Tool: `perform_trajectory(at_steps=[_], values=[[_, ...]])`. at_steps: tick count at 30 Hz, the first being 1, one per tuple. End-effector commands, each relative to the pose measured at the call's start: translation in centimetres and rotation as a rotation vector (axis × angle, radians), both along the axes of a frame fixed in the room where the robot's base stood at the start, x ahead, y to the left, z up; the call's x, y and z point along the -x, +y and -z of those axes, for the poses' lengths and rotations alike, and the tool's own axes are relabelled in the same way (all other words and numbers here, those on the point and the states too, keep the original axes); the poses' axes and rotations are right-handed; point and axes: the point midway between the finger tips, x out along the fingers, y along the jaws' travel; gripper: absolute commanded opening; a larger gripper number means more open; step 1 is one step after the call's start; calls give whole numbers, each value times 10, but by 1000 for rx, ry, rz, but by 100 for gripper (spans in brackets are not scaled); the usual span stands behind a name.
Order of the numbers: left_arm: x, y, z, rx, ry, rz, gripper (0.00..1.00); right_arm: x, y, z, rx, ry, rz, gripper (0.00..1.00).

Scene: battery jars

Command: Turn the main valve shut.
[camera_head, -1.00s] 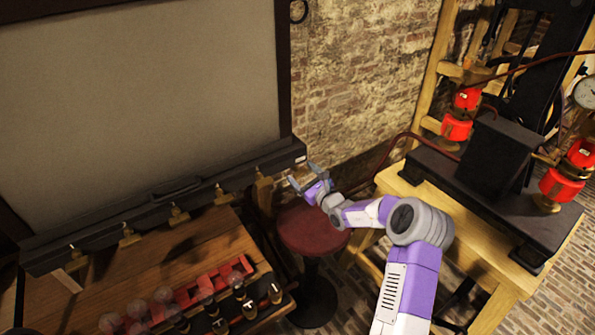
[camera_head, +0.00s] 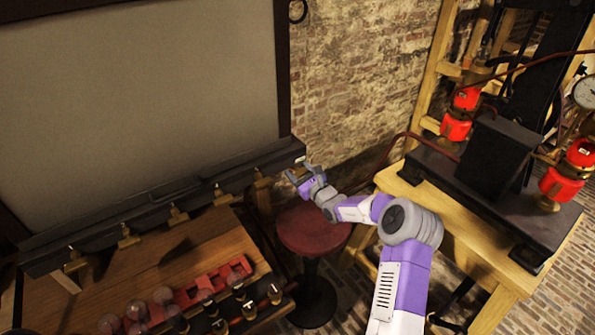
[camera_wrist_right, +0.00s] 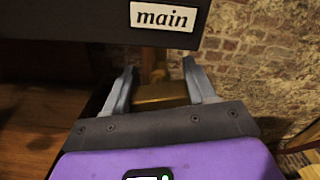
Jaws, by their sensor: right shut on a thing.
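The main valve shows in the right wrist view as a brass block (camera_wrist_right: 160,93) with a narrow stem behind it, just below a white label reading "main" (camera_wrist_right: 163,17). My right gripper (camera_head: 303,173) is at the right end of the long black pipe rail (camera_head: 225,185). In the right wrist view its two grey fingers (camera_wrist_right: 160,90) stand on either side of the brass block, shut on it. In the head view the gripper largely hides this valve. My left gripper is in neither view.
Several brass taps, one of them here (camera_head: 178,215), line the rail to the left. A wooden table (camera_head: 195,250) with jars and red trays is below. A red stool (camera_head: 312,230) stands under my right arm. A bench (camera_head: 475,255) with red-topped devices is at right.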

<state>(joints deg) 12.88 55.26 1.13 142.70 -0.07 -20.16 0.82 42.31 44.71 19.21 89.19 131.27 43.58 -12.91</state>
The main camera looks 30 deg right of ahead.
Motion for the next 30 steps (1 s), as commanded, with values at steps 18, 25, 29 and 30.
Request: perform_trajectory(at_steps=[18,25,29,30], values=[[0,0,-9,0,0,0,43,0,0,0,-293,24,0,25],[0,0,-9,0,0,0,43,0,0,0,-293,24,0,64],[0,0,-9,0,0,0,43,0,0,0,-292,24,0,81],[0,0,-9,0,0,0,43,0,0,0,-291,24,0,81]])
